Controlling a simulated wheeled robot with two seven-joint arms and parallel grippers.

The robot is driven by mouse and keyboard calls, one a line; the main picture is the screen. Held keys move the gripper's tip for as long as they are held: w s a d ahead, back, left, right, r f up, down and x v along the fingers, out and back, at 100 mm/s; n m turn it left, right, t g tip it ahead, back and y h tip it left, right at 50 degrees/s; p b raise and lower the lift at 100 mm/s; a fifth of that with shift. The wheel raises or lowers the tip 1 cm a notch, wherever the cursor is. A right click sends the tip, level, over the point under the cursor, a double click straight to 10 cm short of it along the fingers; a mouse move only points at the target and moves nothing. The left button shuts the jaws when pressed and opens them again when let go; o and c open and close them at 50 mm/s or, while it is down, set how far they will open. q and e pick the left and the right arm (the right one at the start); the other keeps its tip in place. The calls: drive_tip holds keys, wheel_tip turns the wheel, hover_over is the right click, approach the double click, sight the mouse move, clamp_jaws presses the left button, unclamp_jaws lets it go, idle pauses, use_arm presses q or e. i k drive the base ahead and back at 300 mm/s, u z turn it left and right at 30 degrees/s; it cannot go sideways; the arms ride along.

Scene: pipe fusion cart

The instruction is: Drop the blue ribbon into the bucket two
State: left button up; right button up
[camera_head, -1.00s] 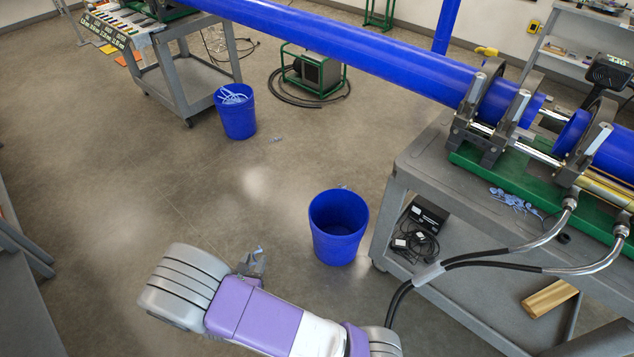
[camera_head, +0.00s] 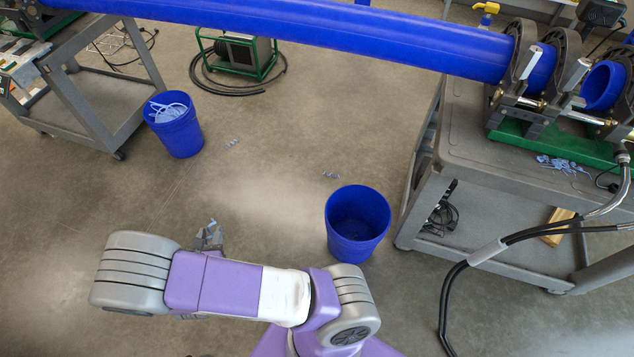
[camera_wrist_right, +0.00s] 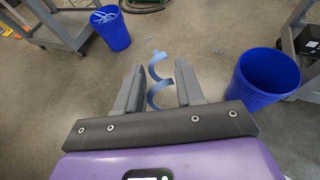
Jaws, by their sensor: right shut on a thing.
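My right gripper (camera_head: 208,240) is shut on a curled light-blue ribbon (camera_wrist_right: 157,82), which hangs in the air between the fingers in the wrist view. An empty-looking blue bucket (camera_head: 357,226) stands on the floor to the right of the gripper, apart from it; it also shows in the wrist view (camera_wrist_right: 262,82). A second blue bucket (camera_head: 176,130), with pale ribbons inside, stands farther back by the left cart. I cannot tell which bucket is number two. My left gripper is out of view.
A grey cart (camera_head: 470,150) with pipe clamps stands right of the near bucket, with ribbon scraps (camera_head: 562,165) on top. A long blue pipe (camera_head: 300,30) crosses the back. Small scraps (camera_head: 330,175) lie on the floor. The floor between the buckets is mostly clear.

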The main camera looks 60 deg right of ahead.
sight(343, 232)
drive_tip(key=z, duration=0.7)
drive_tip(key=i, duration=1.1)
drive_tip(key=z, duration=1.55)
drive_tip(key=i, duration=0.55)
drive_tip(key=z, duration=0.45)
